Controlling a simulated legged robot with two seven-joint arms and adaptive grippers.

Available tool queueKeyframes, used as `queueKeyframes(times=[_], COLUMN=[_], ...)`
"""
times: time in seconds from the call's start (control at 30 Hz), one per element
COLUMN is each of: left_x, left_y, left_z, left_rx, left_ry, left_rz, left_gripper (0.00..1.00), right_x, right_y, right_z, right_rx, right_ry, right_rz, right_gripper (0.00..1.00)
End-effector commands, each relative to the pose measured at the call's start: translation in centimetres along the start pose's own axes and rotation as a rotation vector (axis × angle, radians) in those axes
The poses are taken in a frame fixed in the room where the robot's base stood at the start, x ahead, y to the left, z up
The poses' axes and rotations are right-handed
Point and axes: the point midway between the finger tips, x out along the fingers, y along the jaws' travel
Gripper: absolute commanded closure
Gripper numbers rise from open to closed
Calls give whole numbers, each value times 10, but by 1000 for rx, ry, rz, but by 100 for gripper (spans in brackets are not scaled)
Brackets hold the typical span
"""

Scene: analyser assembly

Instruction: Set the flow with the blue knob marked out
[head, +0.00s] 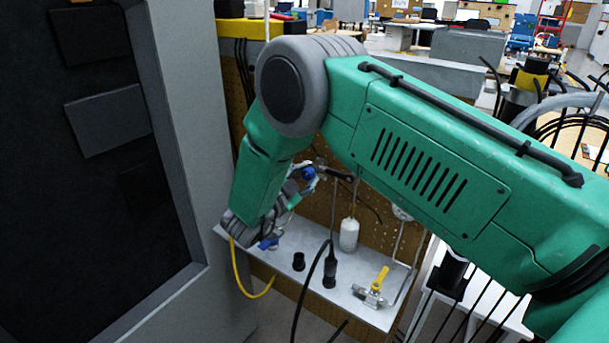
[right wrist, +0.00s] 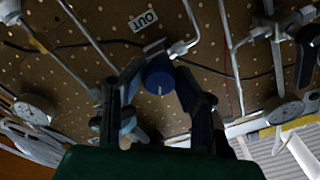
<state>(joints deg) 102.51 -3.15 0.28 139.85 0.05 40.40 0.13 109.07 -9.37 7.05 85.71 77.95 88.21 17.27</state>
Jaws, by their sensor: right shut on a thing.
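The blue knob (right wrist: 159,76) has a white line on its face and sits between the fingertips of my right gripper (right wrist: 160,86) in the right wrist view. The white label OUT (right wrist: 143,21) shows upside down on the pegboard close by. In the head view the knob (head: 309,173) is a small blue spot at the tips of my right gripper (head: 302,182), partly hidden by the fingers and arm. The right gripper is shut on the knob. My left gripper is not in view.
A grey shelf (head: 318,300) below holds a yellow-handled valve (head: 374,290) and black fittings (head: 330,268). A white bottle (head: 349,234) is by the pegboard. A grey cabinet (head: 185,110) stands close on the left. Round gauges (right wrist: 33,110) and thin pipes flank the knob.

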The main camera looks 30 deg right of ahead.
Motion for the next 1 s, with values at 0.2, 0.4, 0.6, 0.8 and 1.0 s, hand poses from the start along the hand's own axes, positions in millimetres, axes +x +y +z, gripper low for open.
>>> queueKeyframes(times=[0.2,0.4,0.6,0.8,1.0], left_x=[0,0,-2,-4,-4], left_y=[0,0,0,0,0], left_z=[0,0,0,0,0], left_rx=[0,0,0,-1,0], left_ry=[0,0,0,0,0], left_rz=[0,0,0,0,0], left_gripper=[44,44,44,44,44], right_x=[3,-1,-3,-4,-6], right_y=[-2,-2,-2,-2,-2], right_z=[-4,-4,-3,-2,-1], right_rx=[0,-18,-207,-380,-412], right_ry=[18,16,13,10,8], right_rz=[2,1,2,2,2], right_gripper=[100,100,100,100,100])
